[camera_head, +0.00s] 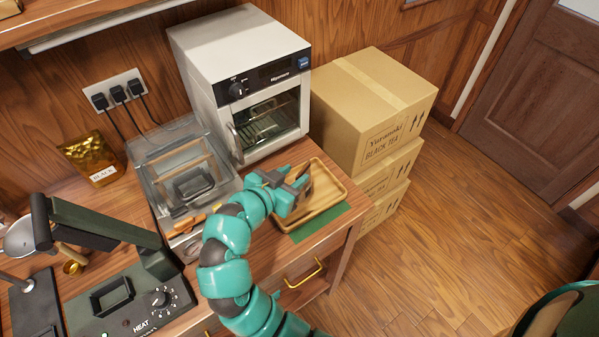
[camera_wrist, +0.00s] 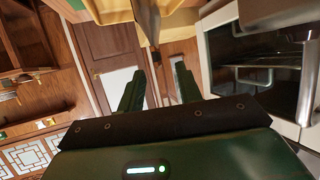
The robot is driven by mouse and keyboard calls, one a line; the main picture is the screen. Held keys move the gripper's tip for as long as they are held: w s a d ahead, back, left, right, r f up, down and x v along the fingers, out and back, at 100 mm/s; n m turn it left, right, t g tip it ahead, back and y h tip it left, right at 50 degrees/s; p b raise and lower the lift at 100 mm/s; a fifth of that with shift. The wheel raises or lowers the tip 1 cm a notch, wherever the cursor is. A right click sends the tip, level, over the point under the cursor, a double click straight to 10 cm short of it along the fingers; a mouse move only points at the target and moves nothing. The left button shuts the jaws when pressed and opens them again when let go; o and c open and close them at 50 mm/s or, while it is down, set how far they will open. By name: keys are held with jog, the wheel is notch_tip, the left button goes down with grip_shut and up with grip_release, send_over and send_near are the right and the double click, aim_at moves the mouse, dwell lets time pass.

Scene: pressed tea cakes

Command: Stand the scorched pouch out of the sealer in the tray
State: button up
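The wooden tray (camera_head: 336,208) lies on the right end of the counter. My gripper (camera_head: 298,182) is over its left part, partly blocking the view into it. In the wrist view the two fingers (camera_wrist: 158,88) are spread, with a gap between them. A brown, thin shape, likely the scorched pouch (camera_wrist: 146,18), shows edge-on beyond the fingertips and narrows towards the gap. Whether it touches the tray floor is hidden. The sealer (camera_head: 128,300) with its HEAT dial stands at the front left, its arm raised; no pouch shows in it.
A green mat (camera_head: 335,222) lies under the tray. A white oven (camera_head: 235,60) stands behind it, and a clear-walled chamber (camera_head: 160,160) to its left. A gold pouch (camera_head: 92,158) leans at the wall. Stacked cartons (camera_head: 370,110) stand to the right; floor beyond is clear.

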jog(key=b+v, duration=0.1)
jog(key=v, duration=0.6)
jog(key=shift+s, duration=0.15)
dwell(0.4)
